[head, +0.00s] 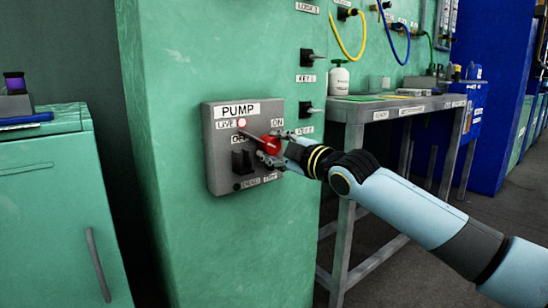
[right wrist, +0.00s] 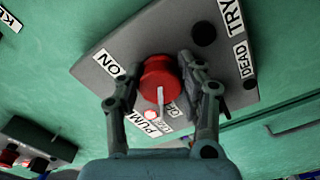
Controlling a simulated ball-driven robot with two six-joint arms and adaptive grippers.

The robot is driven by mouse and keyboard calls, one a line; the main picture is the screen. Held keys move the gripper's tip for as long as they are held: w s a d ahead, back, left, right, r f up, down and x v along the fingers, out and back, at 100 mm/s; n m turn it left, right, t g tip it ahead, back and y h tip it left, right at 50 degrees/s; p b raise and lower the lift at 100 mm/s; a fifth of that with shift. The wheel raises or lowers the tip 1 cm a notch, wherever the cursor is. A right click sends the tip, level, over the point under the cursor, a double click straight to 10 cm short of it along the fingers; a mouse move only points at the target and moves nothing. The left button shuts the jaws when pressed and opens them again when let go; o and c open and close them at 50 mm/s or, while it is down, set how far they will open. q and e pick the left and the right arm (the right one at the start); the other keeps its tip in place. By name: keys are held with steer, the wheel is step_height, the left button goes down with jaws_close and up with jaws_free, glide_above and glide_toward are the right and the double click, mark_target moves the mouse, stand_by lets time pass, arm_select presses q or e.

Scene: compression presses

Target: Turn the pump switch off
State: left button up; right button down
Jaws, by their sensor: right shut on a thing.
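The grey pump box (head: 226,172) is on the green press column, with a PUMP label, a LIVE lamp (head: 241,122) that glows reddish, and ON and OFF labels. Its red round switch knob (head: 271,146) also shows in the right wrist view (right wrist: 158,74). A pale pointer on the knob points toward the lamp side, near the partly hidden OFF label. My right gripper (head: 267,145) is shut on the red knob, one finger on each side in the right wrist view. My left gripper is not in view.
A black block (head: 243,161) sits on the box just left of the knob. Two black key switches (head: 312,57) are on the column above right. A grey workbench (head: 390,108) stands to the right with a white bottle (head: 339,77). A green cabinet (head: 50,200) is at the left.

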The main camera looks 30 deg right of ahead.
steer(key=n+b, duration=0.2)
steer(key=n, duration=0.1)
steer(key=shift+f+n, duration=0.2)
steer(key=shift+n, duration=0.1)
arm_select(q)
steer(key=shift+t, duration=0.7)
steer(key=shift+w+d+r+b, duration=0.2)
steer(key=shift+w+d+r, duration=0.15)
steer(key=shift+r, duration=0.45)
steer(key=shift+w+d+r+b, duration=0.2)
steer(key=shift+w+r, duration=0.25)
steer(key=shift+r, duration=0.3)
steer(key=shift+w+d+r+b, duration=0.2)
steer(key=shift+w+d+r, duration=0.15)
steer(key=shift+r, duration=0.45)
arm_select(e)
steer(key=shift+r+n, duration=0.15)
steer(key=shift+n, duration=1.15)
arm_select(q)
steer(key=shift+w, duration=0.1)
arm_select(e)
steer(key=c, duration=0.8)
jaws_free()
steer(key=shift+r, duration=0.1)
steer(key=shift+s+d, duration=0.15)
steer(key=shift+s, duration=1.85)
steer(key=shift+s+d, duration=0.15)
steer(key=shift+s, duration=1.85)
steer(key=shift+s+d, duration=0.15)
steer(key=shift+s, duration=1.85)
